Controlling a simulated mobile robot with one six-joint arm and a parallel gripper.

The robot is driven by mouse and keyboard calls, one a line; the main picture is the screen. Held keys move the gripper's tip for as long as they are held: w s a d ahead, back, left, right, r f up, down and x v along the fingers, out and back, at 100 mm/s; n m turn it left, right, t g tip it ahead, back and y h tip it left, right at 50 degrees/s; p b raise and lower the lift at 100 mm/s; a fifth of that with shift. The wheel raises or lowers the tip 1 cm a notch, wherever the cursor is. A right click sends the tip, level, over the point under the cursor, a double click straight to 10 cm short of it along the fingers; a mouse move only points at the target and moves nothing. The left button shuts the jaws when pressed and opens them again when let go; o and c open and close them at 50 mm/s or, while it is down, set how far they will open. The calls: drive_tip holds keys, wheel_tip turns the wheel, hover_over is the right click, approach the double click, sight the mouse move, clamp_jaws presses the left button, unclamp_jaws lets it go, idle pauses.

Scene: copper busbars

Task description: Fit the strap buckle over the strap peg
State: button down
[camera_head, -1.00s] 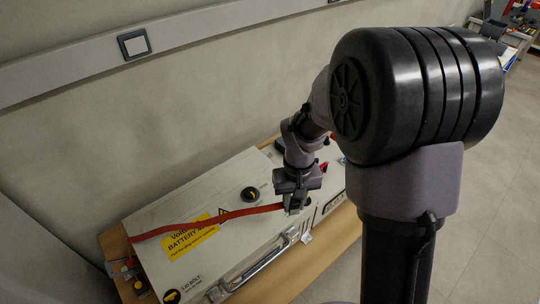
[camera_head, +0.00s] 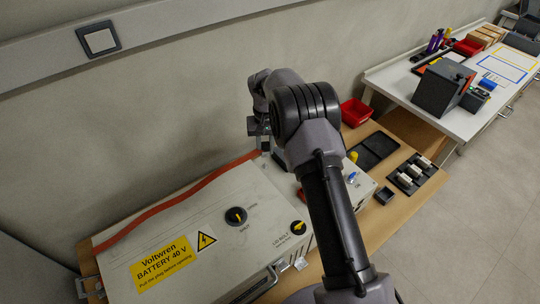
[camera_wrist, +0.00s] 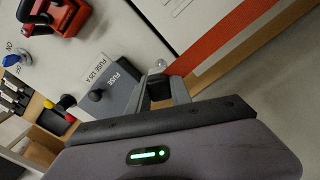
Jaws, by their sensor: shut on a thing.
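The red strap (camera_head: 178,194) runs along the back edge of the white battery box (camera_head: 180,225) up to my gripper (camera_head: 262,138). In the wrist view the strap (camera_wrist: 222,42) comes in from the upper right and ends at the jaws. My gripper (camera_wrist: 166,92) is shut on a dark piece (camera_wrist: 160,88) at the strap's end, which I take for the strap buckle; the jaws hide most of it. A small shiny round knob (camera_wrist: 160,65) shows just beyond the jaws. I cannot tell whether it is the strap peg, or whether the buckle touches it.
A grey fuse block (camera_wrist: 108,88) and a red-handled part (camera_wrist: 58,14) are near the gripper in the wrist view. The box lid carries a black knob (camera_head: 236,216). A red bin (camera_head: 355,112) and a black tray (camera_head: 372,151) stand right of my arm.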

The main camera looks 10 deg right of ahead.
sight(265, 163)
drive_tip(key=shift+w+f, duration=0.25)
drive_tip(key=shift+w, duration=0.15)
drive_tip(key=shift+f, duration=0.15)
drive_tip(key=shift+s+f+b, duration=0.15)
drive_tip(key=shift+f+b, duration=0.2)
drive_tip(key=shift+b, duration=0.2)
wheel_tip(265, 163, down, 4)
drive_tip(key=b, duration=0.3)
drive_tip(key=shift+f, duration=0.25)
drive_tip(key=shift+f, duration=0.6)
drive_tip(key=c, duration=1.5)
unclamp_jaws()
drive_tip(key=shift+o, duration=0.2)
drive_tip(key=shift+r, duration=0.15)
